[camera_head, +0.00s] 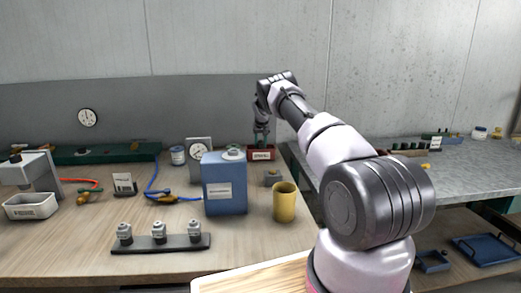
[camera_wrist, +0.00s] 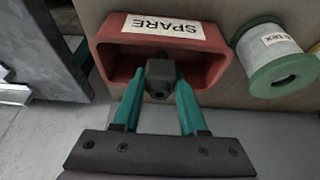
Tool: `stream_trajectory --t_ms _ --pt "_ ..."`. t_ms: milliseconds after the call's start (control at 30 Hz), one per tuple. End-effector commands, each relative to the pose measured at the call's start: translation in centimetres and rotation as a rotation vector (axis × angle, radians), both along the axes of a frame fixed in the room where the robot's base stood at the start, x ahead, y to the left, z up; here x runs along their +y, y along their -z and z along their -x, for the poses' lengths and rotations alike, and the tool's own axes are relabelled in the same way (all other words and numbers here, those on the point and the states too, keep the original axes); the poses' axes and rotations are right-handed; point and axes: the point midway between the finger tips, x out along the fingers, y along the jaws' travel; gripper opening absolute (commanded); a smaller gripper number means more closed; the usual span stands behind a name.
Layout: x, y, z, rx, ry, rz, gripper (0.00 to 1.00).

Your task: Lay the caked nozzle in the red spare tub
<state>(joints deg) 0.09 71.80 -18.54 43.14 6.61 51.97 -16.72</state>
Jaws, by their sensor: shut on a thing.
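The red spare tub (camera_head: 262,154) stands at the back of the bench behind the blue canister. In the wrist view the tub (camera_wrist: 219,64) carries a white SPARE label, upside down in the picture. My gripper (camera_wrist: 160,80) has its teal fingers shut on a dark grey blocky nozzle (camera_wrist: 159,89). The nozzle overlaps the tub's opening in that view; I cannot tell whether it touches the tub floor. In the head view my gripper (camera_head: 261,139) points down just above the tub, and the nozzle cannot be made out.
A blue canister (camera_head: 225,190) and a yellow cup (camera_head: 286,203) stand in front of the tub. A spool with green flanges (camera_wrist: 276,58) is beside the tub in the wrist view. A dark rack (camera_head: 161,244) with three fittings lies at the front.

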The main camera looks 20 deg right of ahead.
Motion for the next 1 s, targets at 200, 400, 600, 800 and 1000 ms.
stream_trajectory --t_ms 200,400,600,800,1000 --pt "0.0 2.6 0.0 0.001 0.0 0.0 0.0" --pt "0.0 2.5 0.0 0.001 0.0 0.0 0.0" --pt "0.0 2.8 0.0 0.001 0.0 0.0 0.72" --pt "0.0 2.8 0.0 0.002 0.0 0.0 0.72" --pt "0.0 2.3 0.1 0.001 0.0 0.0 0.72"
